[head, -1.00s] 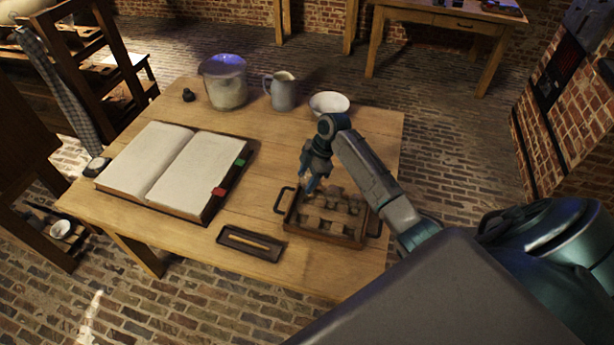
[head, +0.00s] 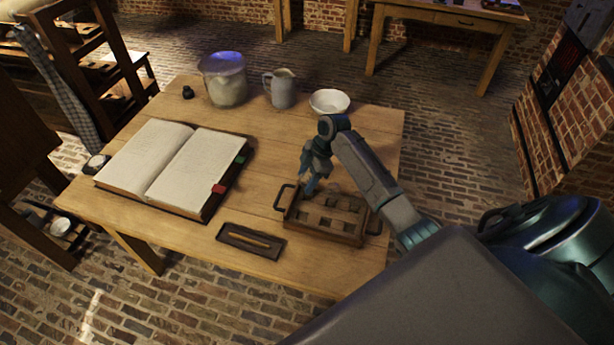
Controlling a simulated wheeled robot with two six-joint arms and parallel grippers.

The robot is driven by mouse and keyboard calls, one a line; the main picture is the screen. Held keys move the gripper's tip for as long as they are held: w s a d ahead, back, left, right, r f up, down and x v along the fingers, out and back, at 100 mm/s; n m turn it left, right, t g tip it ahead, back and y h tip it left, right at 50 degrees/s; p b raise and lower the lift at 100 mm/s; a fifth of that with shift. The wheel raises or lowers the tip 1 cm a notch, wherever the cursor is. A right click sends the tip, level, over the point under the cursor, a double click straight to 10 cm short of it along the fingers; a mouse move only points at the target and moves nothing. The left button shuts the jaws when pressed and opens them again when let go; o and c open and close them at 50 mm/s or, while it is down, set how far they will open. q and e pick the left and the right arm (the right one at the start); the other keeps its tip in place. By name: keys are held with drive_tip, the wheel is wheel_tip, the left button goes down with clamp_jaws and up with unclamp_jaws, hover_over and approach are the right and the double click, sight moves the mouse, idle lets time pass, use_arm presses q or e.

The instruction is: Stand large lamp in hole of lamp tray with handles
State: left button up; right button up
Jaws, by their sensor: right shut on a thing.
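The lamp tray with handles (head: 321,236) is a brown wooden tray with several square holes and a dark handle at each end. It stands near the right edge of the table. My right gripper (head: 311,188) points down over the tray's back left corner, beside the left handle. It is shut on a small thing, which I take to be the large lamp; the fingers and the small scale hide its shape. I cannot tell whether it touches the tray. My left gripper is not in view.
An open book (head: 172,166) covers the table's left half. A small dark tray with a stick (head: 250,242) lies in front. A big jar (head: 226,80), a jug (head: 281,90) and a white bowl (head: 329,102) stand at the back. The table's middle (head: 262,150) is clear.

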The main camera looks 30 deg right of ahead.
drive_tip(key=shift+f, duration=0.6)
idle(0.3)
drive_tip(key=o, duration=1.2)
drive_tip(key=shift+c, duration=0.2)
drive_tip(key=shift+r, duration=0.1)
drive_tip(key=b+v, duration=0.3)
drive_tip(key=v, duration=0.7)
drive_tip(key=shift+d+r, duration=0.2)
drive_tip(key=shift+r, duration=0.05)
drive_tip(key=shift+s, duration=0.15)
